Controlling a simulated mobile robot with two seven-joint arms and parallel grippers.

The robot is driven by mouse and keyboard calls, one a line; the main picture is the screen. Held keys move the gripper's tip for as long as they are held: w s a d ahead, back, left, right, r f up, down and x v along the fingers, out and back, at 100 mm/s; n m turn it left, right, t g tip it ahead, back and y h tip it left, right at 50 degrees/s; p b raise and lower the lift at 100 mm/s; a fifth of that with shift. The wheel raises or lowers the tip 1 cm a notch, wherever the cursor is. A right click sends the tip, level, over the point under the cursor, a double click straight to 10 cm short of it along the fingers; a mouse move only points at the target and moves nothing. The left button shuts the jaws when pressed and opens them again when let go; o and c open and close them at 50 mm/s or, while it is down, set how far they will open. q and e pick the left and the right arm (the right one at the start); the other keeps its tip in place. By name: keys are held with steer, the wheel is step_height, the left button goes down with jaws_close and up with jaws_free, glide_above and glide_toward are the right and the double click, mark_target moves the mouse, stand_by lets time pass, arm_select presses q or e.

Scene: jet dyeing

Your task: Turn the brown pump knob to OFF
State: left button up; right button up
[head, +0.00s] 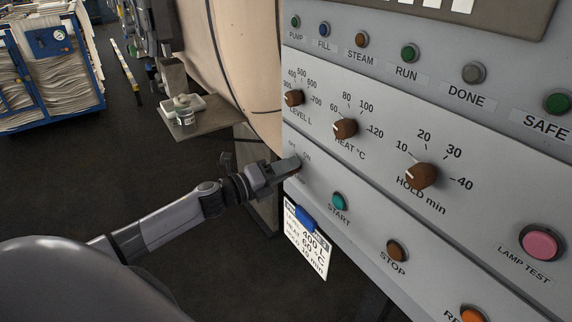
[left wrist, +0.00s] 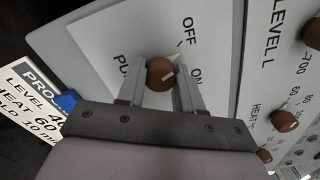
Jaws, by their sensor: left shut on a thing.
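The brown pump knob (left wrist: 160,73) shows in the left wrist view, between the two fingers of my left gripper (left wrist: 160,88). The gripper is shut on it. The OFF word (left wrist: 188,29) is above and right of the knob in that view. In the head view my left gripper (head: 290,164) reaches the panel from the left and hides the knob. My right gripper is not in view.
The grey control panel (head: 370,205) carries other brown knobs: level (head: 294,97), heat (head: 345,128) and hold (head: 421,176). The green start button (head: 339,201) is close to the gripper. A white card (head: 307,240) with a blue clip hangs below.

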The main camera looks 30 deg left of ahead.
arm_select(q)
steer(key=shift+r+n+p, duration=0.1)
steer(key=shift+n+p, duration=0.3)
steer(key=shift+n, duration=0.7)
steer(key=o, duration=1)
steer(key=shift+o, duration=0.2)
steer(key=shift+s+a, duration=0.1)
steer(key=v, duration=0.7)
steer(key=shift+b, duration=0.45)
